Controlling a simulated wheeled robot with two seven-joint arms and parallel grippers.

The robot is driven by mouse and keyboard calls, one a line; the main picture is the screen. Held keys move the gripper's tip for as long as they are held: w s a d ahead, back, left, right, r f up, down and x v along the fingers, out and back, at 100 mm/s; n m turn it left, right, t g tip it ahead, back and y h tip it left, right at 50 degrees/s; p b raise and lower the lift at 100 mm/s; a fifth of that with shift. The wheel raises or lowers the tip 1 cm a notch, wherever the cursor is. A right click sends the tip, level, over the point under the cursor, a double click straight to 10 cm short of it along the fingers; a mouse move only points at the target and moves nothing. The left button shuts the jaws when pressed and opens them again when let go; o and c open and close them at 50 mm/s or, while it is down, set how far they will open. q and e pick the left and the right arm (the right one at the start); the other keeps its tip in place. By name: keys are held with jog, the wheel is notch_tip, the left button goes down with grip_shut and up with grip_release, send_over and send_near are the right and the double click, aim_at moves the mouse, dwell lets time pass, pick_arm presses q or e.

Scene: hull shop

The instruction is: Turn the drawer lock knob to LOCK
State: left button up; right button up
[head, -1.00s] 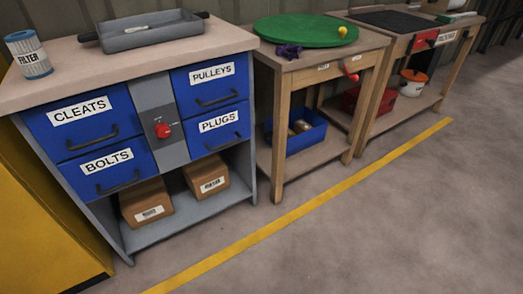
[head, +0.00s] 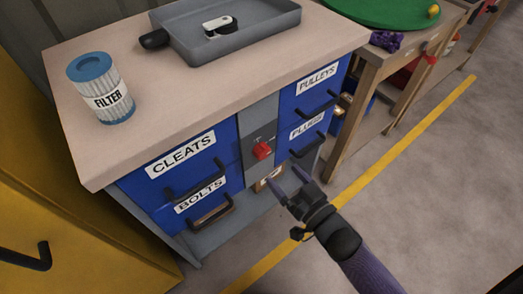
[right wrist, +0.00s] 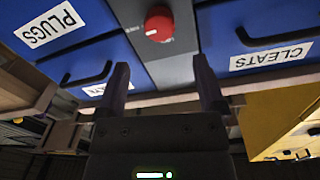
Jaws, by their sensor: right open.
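The red lock knob (head: 263,150) sits on the grey panel (head: 258,128) between the blue drawers of the cabinet. My right gripper (head: 287,177) is open and empty, in front of the cabinet and a little below and right of the knob in the head view. In the right wrist view the knob (right wrist: 158,24) shows beyond the two spread fingers (right wrist: 163,75), apart from them. My left gripper is out of view.
Drawers marked CLEATS (head: 180,160), BOLTS (head: 195,205), PULLEYS (head: 318,82) and PLUGS (head: 307,127) have dark protruding handles around the panel. A filter can (head: 101,90) and grey tray (head: 185,45) stand on top. A yellow cabinet (head: 70,225) is at left.

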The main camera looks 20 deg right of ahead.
aim_at(265, 155)
jog(key=b+x, duration=0.1)
jog(key=x, duration=0.1)
jog(key=b+x, duration=0.1)
jog(key=x, duration=0.2)
jog(key=shift+w+a+f, duration=0.15)
jog(key=shift+w+f, duration=0.1)
jog(key=shift+w, duration=0.05)
jog(key=shift+w+a+r, duration=0.15)
jog(key=shift+w, duration=0.4)
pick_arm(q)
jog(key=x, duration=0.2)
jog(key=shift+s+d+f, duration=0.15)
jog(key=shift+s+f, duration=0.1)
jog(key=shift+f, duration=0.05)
pick_arm(e)
grip_shut()
